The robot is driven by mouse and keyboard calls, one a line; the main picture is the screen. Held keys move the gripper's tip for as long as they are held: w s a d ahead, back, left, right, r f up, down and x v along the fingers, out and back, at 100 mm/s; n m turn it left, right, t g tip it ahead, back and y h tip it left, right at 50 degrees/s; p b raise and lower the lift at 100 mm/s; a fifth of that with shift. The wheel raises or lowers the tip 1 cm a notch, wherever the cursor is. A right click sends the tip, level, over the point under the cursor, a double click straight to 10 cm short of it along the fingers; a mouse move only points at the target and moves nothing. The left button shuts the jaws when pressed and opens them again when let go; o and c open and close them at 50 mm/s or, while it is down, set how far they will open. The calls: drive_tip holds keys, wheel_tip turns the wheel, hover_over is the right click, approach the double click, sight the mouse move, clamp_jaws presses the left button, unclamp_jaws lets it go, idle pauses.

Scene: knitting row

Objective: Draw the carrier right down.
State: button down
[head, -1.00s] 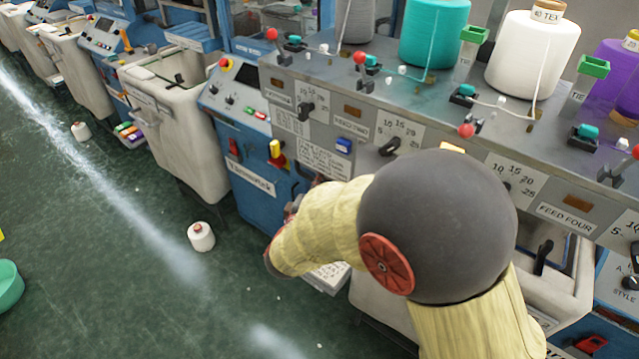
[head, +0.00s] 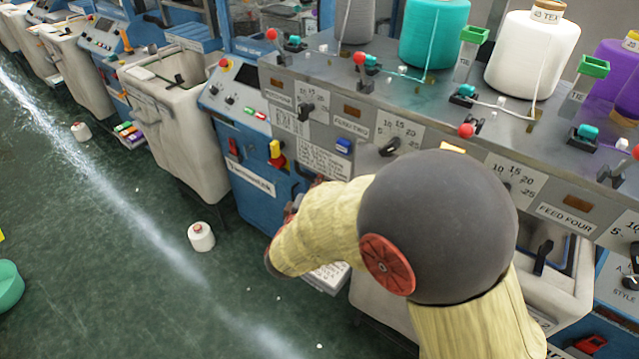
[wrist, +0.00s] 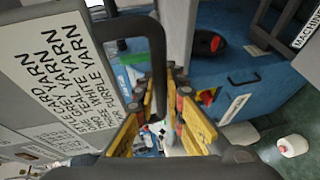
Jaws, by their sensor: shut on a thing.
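In the wrist view a dark bent handle (wrist: 132,22) stands on a pale panel with a printed yarn list (wrist: 62,80); this looks like the carrier. My gripper (wrist: 166,92), with yellow and dark fingers, is closed around the downward leg of the handle. The exact contact is partly hidden between the fingers. In the head view my arm hides the gripper and most of the carrier. A pale printed piece (head: 330,277) shows just below my arm; I cannot tell if it belongs to the carrier.
A blue machine cabinet (head: 255,185) stands left of my arm, with a pale bin (head: 180,125) beyond it. A grey feed panel with knobs and yarn cones (head: 530,55) is behind.

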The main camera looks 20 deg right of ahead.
drive_tip(key=shift+s+f, duration=0.1)
drive_tip(key=shift+f, duration=0.1)
wheel_tip(320, 180, down, 9)
drive_tip(key=b, duration=0.3)
drive_tip(key=shift+s+f, duration=0.15)
drive_tip(key=c, duration=2.2)
unclamp_jaws()
drive_tip(key=o, duration=0.4)
drive_tip(key=shift+c, duration=0.2)
drive_tip(key=shift+r, duration=0.2)
